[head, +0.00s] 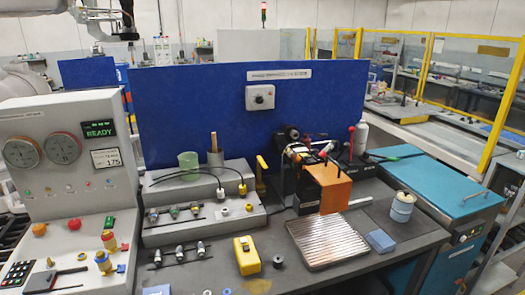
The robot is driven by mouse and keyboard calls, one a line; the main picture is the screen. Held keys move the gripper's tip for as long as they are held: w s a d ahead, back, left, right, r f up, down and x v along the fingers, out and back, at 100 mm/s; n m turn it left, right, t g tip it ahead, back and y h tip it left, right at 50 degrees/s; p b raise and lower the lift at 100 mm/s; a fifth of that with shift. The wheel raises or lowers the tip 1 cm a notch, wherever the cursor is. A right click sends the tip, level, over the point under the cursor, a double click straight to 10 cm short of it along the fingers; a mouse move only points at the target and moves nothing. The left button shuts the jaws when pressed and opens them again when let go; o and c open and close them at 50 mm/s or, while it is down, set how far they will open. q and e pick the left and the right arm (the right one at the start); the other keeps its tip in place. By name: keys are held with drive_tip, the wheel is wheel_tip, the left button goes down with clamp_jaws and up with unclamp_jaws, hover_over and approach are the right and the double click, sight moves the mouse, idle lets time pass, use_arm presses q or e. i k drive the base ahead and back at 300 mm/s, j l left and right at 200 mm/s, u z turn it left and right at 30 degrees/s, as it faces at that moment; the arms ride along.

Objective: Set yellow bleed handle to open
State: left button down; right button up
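Neither of my grippers can be made out in the head view. A yellow upright part (262,172), shaped like a lever, stands at the right end of the grey stepped block (160,237), in front of the blue panel. It is small, and I cannot tell whether it is the bleed handle or how it is set. On the grey console (60,190) at left stand two yellow-bodied fittings, one with a red part (108,240) and one with a blue part (104,262). Their handle positions are too small to read.
A yellow device (247,255), a ribbed metal plate (328,241) and a blue block (380,241) lie on the dark bench. An orange plate (327,188) stands behind them. A teal-topped cabinet (440,180) is at right. A white robot arm (90,17) shows at upper left.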

sight(260, 159)
drive_tip(key=i+l, duration=0.1)
drive_tip(key=i, duration=0.35)
drive_tip(key=i+l, duration=0.1)
drive_tip(key=i, duration=0.35)
